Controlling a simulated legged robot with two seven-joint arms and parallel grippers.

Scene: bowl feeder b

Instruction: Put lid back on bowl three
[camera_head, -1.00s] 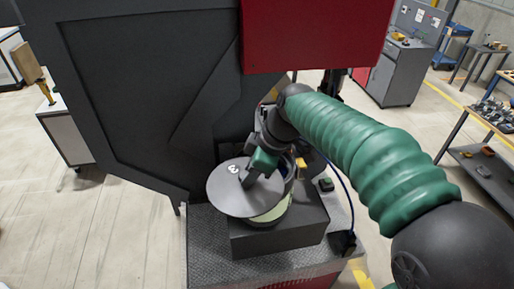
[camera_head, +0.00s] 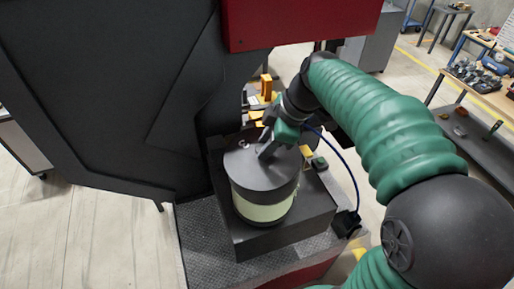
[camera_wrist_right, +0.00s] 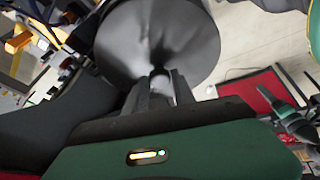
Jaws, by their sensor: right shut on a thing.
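The round dark grey lid (camera_head: 255,172) is in the head view, roughly level and over the pale green bowl (camera_head: 264,212). It lines up with the bowl's top; I cannot tell whether it rests fully on the rim. The bowl stands upright on a dark block. My right gripper (camera_head: 266,152) is shut on the lid's small handle on top. In the right wrist view the lid (camera_wrist_right: 190,30) fills the top middle, and the fingers (camera_wrist_right: 160,88) close around its handle. A pale mark on the lid is partly visible. My left gripper is not in view.
The dark block (camera_head: 285,232) sits on a textured metal plate (camera_head: 200,240). A tall dark machine panel (camera_head: 90,90) rises at left, with a red panel (camera_head: 300,22) above. Yellow parts (camera_head: 265,90) stand behind the bowl. A blue cable (camera_head: 345,165) loops at right.

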